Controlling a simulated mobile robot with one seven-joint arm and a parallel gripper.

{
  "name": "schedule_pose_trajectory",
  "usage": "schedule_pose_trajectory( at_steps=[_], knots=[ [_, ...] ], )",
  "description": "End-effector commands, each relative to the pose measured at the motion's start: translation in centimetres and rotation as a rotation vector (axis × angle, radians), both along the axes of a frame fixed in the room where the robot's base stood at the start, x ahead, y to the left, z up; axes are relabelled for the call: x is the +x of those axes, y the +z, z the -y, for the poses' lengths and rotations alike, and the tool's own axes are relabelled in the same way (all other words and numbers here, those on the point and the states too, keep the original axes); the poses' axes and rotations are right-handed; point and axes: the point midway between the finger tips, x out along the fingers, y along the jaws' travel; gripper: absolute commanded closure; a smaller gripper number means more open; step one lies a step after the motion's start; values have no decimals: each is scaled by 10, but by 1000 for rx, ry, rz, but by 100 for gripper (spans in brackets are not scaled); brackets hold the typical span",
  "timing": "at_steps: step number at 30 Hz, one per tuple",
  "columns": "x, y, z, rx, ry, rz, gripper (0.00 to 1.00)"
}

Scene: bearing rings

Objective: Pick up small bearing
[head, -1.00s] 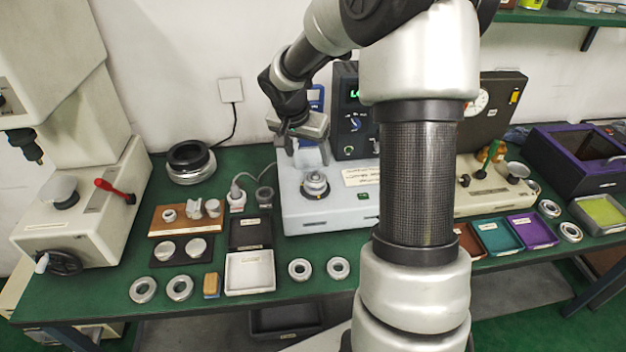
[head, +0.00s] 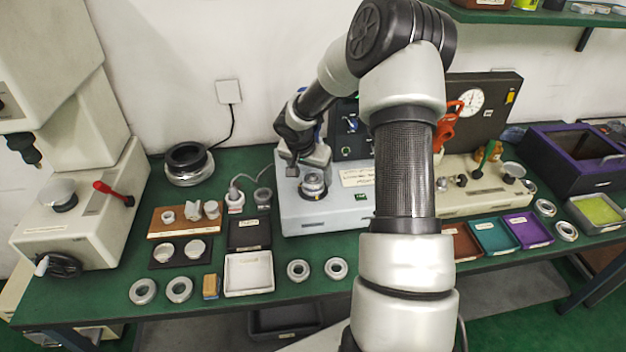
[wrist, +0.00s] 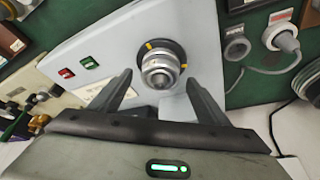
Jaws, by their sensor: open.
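A small metal bearing ring (head: 313,182) sits on the round mount on top of the pale grey-blue machine (head: 322,212). In the wrist view the stack of silver rings (wrist: 160,62) stands on a dark disc with yellow marks; I cannot tell exactly where the bearing ends and its mount begins. My gripper (head: 306,172) is above and close to the mount in the head view. In the wrist view my gripper (wrist: 158,82) is open, its two dark fingers apart with the rings showing between and beyond the tips. Nothing is held.
Loose bearing rings (head: 298,270) lie along the front of the green bench. A white tray (head: 249,288) and a wooden block with parts (head: 186,232) are to the left. A dark display box (head: 345,150) stands close behind the machine. Coloured trays (head: 493,250) lie to the right.

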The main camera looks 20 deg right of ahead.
Motion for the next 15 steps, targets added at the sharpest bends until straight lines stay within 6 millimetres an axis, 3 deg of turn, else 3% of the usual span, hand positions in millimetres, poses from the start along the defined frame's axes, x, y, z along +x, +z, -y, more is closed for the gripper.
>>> schedule_pose_trajectory(
  at_steps=[4, 12, 15],
  knots=[
    [0, 0, 0, 0, 0, 0, 34],
    [0, 0, 0, 0, -1, 0, 80],
    [0, 1, 0, 0, -1, 1, 86]
  ],
)
